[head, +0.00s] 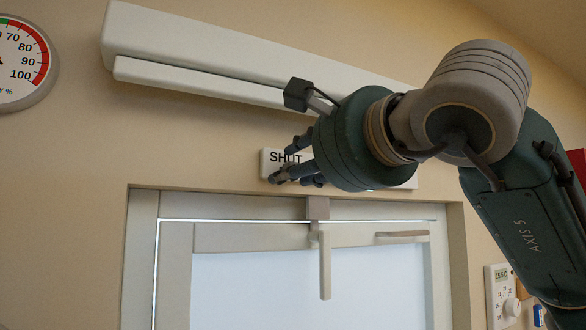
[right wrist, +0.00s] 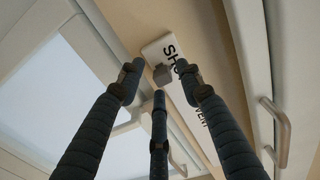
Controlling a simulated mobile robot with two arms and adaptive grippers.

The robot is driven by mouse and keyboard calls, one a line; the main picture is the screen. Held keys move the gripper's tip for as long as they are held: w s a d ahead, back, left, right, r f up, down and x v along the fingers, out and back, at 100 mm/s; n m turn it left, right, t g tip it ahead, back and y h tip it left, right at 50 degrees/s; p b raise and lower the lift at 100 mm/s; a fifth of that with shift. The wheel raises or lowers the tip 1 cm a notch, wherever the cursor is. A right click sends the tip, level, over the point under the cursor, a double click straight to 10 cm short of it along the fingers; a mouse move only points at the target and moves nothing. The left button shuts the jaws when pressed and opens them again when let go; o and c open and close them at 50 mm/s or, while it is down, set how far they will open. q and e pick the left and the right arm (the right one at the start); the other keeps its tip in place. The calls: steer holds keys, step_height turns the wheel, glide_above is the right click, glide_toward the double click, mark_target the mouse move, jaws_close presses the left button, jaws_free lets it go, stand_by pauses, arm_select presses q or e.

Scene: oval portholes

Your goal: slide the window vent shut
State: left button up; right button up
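The window (head: 300,290) has a pale frame with a light pane and an upright handle (head: 325,265). A grey-beige block (head: 317,208) sits on its top rail. A long white housing (head: 230,42) with a narrower strip (head: 190,82) below runs above; I cannot tell which part is the vent. A white label (head: 268,163) reading "SHUT" is partly hidden behind my right gripper (head: 290,175). My left gripper is not in view.
A round dial gauge (head: 20,62) hangs at the upper left. A white thermostat-like control (head: 502,295) is at the lower right. In the right wrist view, a beige bar handle (right wrist: 282,130) stands at the right. My arm hides the wall at right.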

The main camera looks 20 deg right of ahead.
steer(key=s, duration=1.1)
steer(key=shift+d, duration=0.3)
